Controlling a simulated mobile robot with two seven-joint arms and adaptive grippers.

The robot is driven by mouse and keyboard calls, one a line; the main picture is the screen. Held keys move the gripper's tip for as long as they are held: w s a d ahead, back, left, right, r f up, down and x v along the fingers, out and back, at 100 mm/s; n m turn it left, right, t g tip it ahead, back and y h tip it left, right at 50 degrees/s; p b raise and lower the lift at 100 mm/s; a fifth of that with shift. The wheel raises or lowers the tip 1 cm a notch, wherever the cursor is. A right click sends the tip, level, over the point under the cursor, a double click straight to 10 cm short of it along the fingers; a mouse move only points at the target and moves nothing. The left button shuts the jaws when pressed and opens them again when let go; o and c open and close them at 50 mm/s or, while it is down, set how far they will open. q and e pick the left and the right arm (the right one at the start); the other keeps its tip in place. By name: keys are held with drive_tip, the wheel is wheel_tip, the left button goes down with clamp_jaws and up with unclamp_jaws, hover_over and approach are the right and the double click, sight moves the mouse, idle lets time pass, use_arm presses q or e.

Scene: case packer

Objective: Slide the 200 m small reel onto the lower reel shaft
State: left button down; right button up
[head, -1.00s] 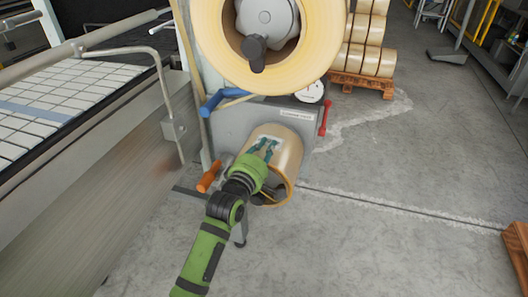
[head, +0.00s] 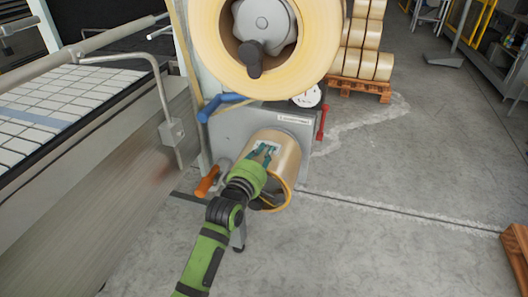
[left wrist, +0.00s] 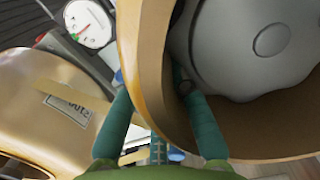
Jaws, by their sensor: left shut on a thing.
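The 200 m small reel (head: 282,157), a tan roll with an open bore, is at the lower front of the grey machine panel. My left gripper (head: 265,153) is shut on it, its teal fingers over the reel's upper left side. In the left wrist view the fingers (left wrist: 155,100) straddle a tan reel wall (left wrist: 150,60), with a grey hub inside the ring. The lower reel shaft is mostly hidden by the reel and gripper; I cannot tell how far the reel is over it. My right gripper is not in view.
A large tan reel (head: 208,55) on a grey hub (head: 265,20) hangs just above. An orange handle (head: 207,182), a blue handle (head: 222,106) and a red lever (head: 321,122) flank the panel. A conveyor (head: 50,115) stands left.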

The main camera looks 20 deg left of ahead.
use_arm(q)
drive_tip(key=shift+r, duration=0.3)
drive_tip(key=c, duration=1.1)
unclamp_jaws()
drive_tip(key=shift+s+f, duration=0.1)
drive_tip(key=shift+f, duration=0.3)
drive_tip(key=s, duration=0.4)
drive_tip(key=s+a, duration=0.1)
drive_tip(key=s, duration=0.7)
drive_tip(key=shift+a+r, duration=0.25)
drive_tip(key=shift+r, duration=0.1)
